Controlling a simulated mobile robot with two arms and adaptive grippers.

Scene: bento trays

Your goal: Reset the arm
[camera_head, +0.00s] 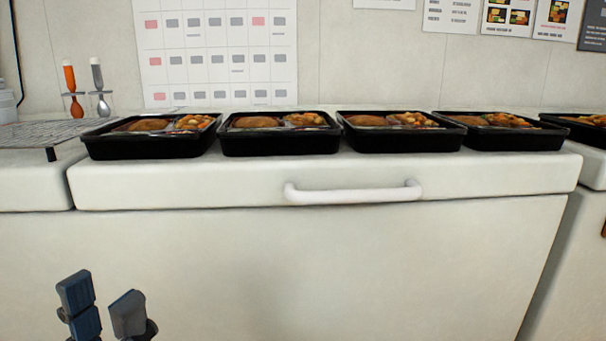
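My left gripper (105,309) shows at the bottom left of the head view, in front of the white cabinet and below the counter's top. Its two dark fingers stand apart with a gap between them and nothing in it. It is clear of the trays and touches nothing that I can see. The rest of the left arm is out of view. My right gripper is not in view.
Several black bento trays (282,145) with food stand in a row on the white counter (330,178). Below is a drawer handle (353,194). A wire rack (40,134) and two utensils (70,78) are at the left. A calendar (220,50) hangs behind.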

